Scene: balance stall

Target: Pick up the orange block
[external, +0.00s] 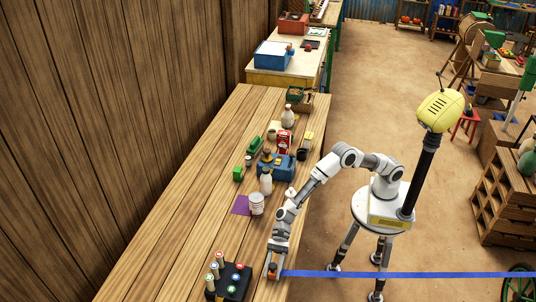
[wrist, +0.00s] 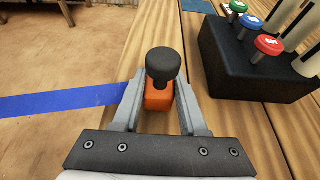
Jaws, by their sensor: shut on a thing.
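The orange block (wrist: 158,98) has a dark rounded knob (wrist: 162,64) on top. In the wrist view it is between the two grey fingers of my gripper (wrist: 157,90), which are shut on it. In the external view my gripper (external: 272,269) points down at the near right edge of the wooden table (external: 160,230), with a bit of orange showing between its fingers. The block's underside is hidden, and I cannot tell whether it touches the table.
A black stand (wrist: 235,60) with coloured-topped pegs is close on the table; it also shows in the external view (external: 236,292). A blue strip (external: 420,274) crosses the floor side.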

